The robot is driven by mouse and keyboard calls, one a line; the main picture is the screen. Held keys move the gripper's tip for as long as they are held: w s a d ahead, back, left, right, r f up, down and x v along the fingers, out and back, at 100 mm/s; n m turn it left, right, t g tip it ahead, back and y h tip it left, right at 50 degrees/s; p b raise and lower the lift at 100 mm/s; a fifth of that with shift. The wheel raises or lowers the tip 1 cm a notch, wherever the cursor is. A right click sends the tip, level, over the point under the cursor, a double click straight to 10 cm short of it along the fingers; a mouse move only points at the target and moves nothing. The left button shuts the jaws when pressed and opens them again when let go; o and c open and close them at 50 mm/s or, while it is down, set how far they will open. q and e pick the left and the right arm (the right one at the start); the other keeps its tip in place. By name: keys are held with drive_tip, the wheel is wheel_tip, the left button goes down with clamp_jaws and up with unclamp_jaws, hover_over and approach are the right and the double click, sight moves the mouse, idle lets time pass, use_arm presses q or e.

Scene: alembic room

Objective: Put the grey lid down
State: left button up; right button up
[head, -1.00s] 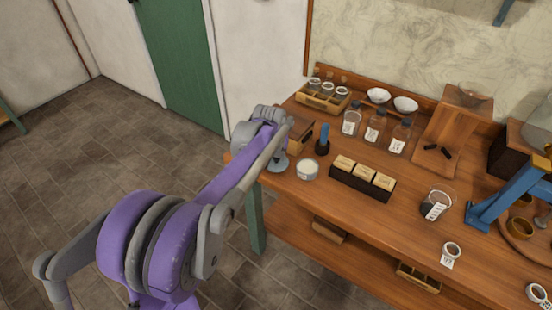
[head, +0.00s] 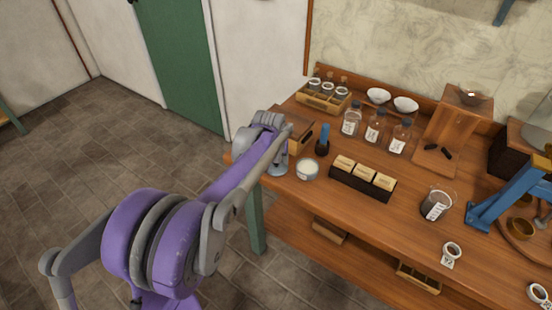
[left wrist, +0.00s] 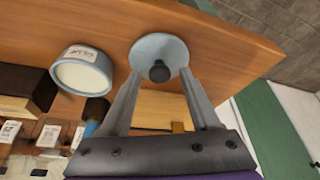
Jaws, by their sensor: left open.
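The grey lid (left wrist: 172,45) is a pale grey disc with a dark knob (left wrist: 159,71), lying on the wooden bench top near its edge. In the head view the lid (head: 277,169) shows at the bench's left end, partly below my left gripper. My left gripper (left wrist: 160,76) is open, with one finger on each side of the knob in the left wrist view. I cannot tell whether the fingers touch it. An open jar with pale contents (head: 307,169) stands beside the lid; it also shows in the left wrist view (left wrist: 82,75). My right gripper is not in view.
A dark box of labelled cards (head: 362,182), a blue-handled tool (head: 323,140) and a wooden block (head: 300,136) stand close to the lid. Labelled bottles (head: 375,127) stand further back. The bench front (head: 330,215) has clear room.

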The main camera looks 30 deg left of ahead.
use_arm(q)
drive_tip(key=v, duration=1.2)
drive_tip(key=s+d+f+m, duration=0.1)
drive_tip(key=s+d+f, duration=0.2)
drive_tip(key=s, duration=0.5)
drive_tip(key=s+d+f+m+h, duration=0.1)
drive_tip(key=s+d+f, duration=0.3)
drive_tip(key=s+d, duration=0.2)
drive_tip(key=s+d+f+m+t, duration=0.1)
drive_tip(key=s+d+f, duration=0.3)
drive_tip(key=s, duration=0.7)
drive_tip(key=shift+d+f+m+p, duration=0.2)
drive_tip(key=shift+d+m+p, duration=0.1)
drive_tip(key=shift+p, duration=0.1)
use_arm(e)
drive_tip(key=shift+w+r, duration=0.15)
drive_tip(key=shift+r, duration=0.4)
use_arm(q)
drive_tip(key=shift+r, duration=0.1)
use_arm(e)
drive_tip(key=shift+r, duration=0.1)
use_arm(q)
drive_tip(key=r+p, duration=0.3)
drive_tip(key=shift+w+a+r, duration=0.1)
drive_tip(key=shift+w+r, duration=0.2)
drive_tip(key=shift+w, duration=0.1)
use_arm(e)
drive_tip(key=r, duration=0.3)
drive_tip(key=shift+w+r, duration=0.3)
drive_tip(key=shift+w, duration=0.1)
